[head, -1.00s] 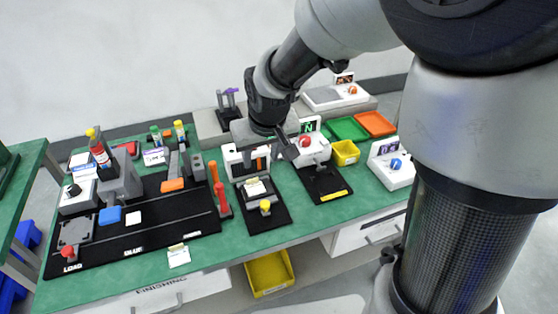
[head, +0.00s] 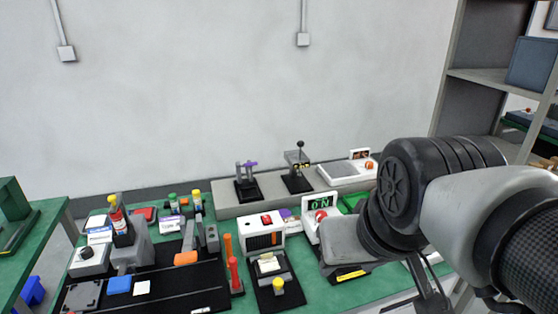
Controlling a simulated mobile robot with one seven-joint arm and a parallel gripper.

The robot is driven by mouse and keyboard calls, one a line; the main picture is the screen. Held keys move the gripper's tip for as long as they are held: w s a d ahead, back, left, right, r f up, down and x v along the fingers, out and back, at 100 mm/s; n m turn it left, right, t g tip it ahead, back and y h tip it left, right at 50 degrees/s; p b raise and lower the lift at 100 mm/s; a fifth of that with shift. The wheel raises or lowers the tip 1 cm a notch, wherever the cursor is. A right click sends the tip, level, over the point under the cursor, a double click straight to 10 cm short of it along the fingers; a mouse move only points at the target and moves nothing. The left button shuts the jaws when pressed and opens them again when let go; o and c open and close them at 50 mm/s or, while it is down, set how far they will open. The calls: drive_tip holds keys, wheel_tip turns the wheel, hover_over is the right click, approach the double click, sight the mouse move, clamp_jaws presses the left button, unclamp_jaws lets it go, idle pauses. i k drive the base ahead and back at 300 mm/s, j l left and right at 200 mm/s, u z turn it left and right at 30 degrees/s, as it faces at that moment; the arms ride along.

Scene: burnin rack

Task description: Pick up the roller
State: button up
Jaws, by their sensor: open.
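I cannot tell for sure which thing is the roller. An upright orange handle (head: 228,247) and a red handle (head: 234,272) stand close together at the right edge of the black glue mat (head: 200,288), and one of them may belong to it. An orange piece (head: 186,258) lies on the mat to their left. My gripper (head: 422,284) is at the right of the picture, over the bench's right part and well to the right of these handles. It is open; one dark finger shows and nothing is seen in it. My wrist hides the bench behind it.
A white box with a red switch (head: 264,232) and a black fixture with a yellow knob (head: 277,287) stand right of the handles. A grey bottle stand (head: 130,255) is at left. A tall shelf rack (head: 470,100) is at right.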

sight(235, 285)
drive_tip(key=j+u, duration=0.1)
drive_tip(key=u, duration=0.65)
drive_tip(key=i+l, duration=0.05)
